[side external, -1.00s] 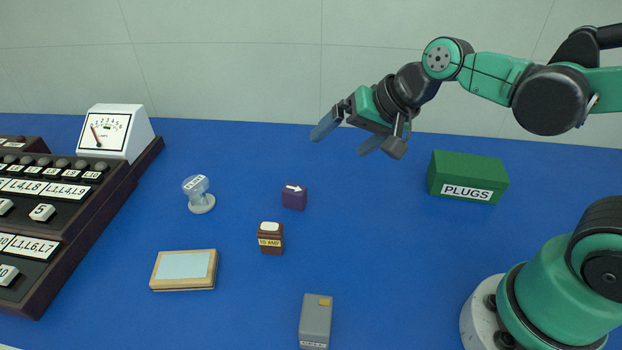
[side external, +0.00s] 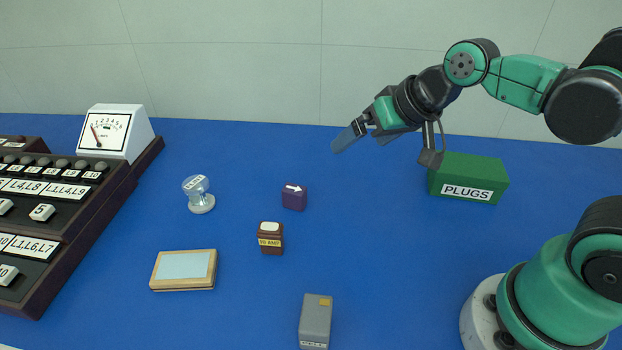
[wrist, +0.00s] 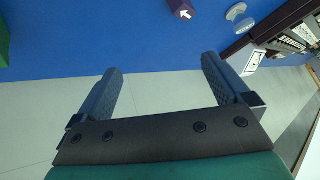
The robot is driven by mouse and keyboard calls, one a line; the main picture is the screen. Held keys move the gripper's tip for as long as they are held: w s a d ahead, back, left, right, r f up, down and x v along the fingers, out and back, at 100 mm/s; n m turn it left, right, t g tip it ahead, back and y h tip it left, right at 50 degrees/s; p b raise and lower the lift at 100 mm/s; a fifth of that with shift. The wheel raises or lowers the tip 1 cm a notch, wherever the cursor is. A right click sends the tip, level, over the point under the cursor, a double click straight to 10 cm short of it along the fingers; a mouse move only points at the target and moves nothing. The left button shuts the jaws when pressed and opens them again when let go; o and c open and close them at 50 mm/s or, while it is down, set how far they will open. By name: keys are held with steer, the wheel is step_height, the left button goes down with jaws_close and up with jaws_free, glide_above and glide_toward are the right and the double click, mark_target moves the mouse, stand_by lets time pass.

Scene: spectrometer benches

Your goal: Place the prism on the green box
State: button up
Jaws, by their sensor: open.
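The green box (side external: 467,171), marked PLUGS, stands at the back right of the blue table, and part of it shows at the left edge of the wrist view (wrist: 3,40). No object is readably marked as a prism. A clear piece on a round white base (side external: 199,193) and a small purple block with a white arrow (side external: 294,198) stand left of centre; I cannot tell which is the prism. My gripper (side external: 362,142) is open and empty above the back of the table, left of the green box. The wrist view shows bare space between its fingers (wrist: 162,65).
A brown block with a yellow label (side external: 271,240), a wood-framed pale panel (side external: 184,268) and a grey box (side external: 316,320) stand nearer the front. A dark console (side external: 50,225) with a white meter (side external: 115,132) fills the left.

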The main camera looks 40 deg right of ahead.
steer(key=w+a+m+y, duration=0.3)
steer(key=w+a+m, duration=0.2)
steer(key=w+m, duration=0.2)
steer(key=m+t+y, duration=0.2)
steer(key=m+y, duration=0.2)
steer(key=m, duration=0.8)
glide_toward(207, 183)
steer(key=w, duration=0.3)
steer(key=a+f+m, duration=0.1)
steer(key=w+a+f+m+y, duration=0.1)
steer(key=m, duration=0.1)
steer(key=a+f+m, duration=0.1)
steer(key=m, duration=0.1)
steer(key=shift+w+a+f, duration=0.2)
steer(key=shift+a+f, duration=0.05)
steer(key=shift+a, duration=0.05)
steer(key=shift+w+a+f+m+y, duration=0.2)
steer(key=shift+a+m+y, duration=0.05)
steer(key=shift+m+y, duration=0.05)
steer(key=shift+x, duration=2.5)
jaws_close()
steer(key=shift+r, duration=0.15)
